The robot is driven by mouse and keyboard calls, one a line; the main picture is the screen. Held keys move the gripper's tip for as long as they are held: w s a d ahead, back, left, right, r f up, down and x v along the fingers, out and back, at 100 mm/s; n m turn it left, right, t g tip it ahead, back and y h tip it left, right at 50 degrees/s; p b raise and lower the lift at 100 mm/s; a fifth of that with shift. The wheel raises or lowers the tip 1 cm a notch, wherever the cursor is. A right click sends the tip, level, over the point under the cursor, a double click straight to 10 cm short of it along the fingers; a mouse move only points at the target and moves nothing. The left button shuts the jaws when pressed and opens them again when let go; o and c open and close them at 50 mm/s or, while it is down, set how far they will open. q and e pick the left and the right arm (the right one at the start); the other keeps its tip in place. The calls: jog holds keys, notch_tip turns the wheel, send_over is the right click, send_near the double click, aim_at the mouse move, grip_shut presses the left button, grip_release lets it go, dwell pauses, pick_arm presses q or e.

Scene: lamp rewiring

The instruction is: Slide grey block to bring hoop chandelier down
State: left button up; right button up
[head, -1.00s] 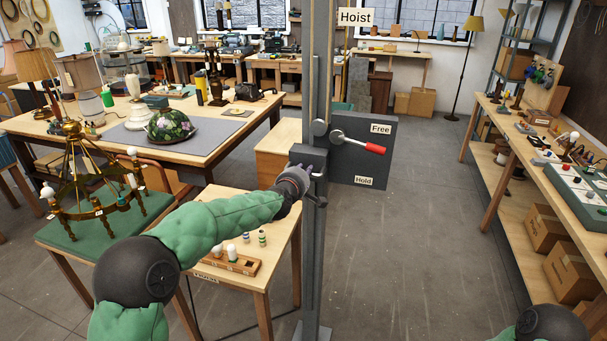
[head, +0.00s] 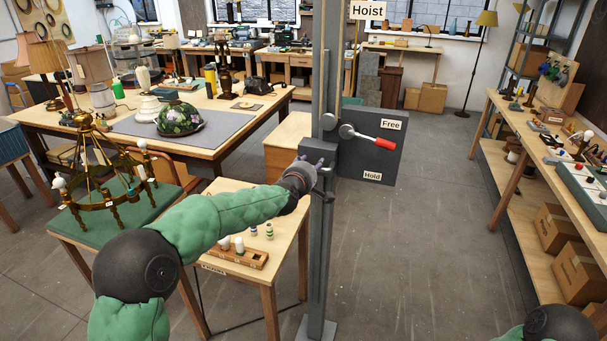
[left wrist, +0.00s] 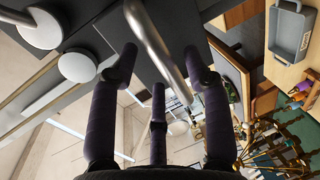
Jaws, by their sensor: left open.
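The hoop chandelier (head: 108,205), a brass ring with candle arms, rests on the green mat at the left. It also shows at the lower right in the left wrist view (left wrist: 270,145). The grey block (head: 320,153) sits on the upright hoist post, below the lever's level. A bent metal handle (left wrist: 155,45) on it shows in the left wrist view. My left gripper (head: 312,166) is at the block's near side. Its purple fingers (left wrist: 160,80) are spread apart, with the handle between and beyond them; contact is unclear. My right gripper is out of view.
The red-tipped lever (head: 372,138) on the dark panel points toward the right, between the Free and Hold labels. A small table with a bulb tray (head: 238,256) stands below my left arm. The floor right of the post is clear.

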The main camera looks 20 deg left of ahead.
pick_arm(q)
jog(key=v, duration=1)
jog(key=shift+s, duration=0.35)
jog(key=shift+r, duration=0.1)
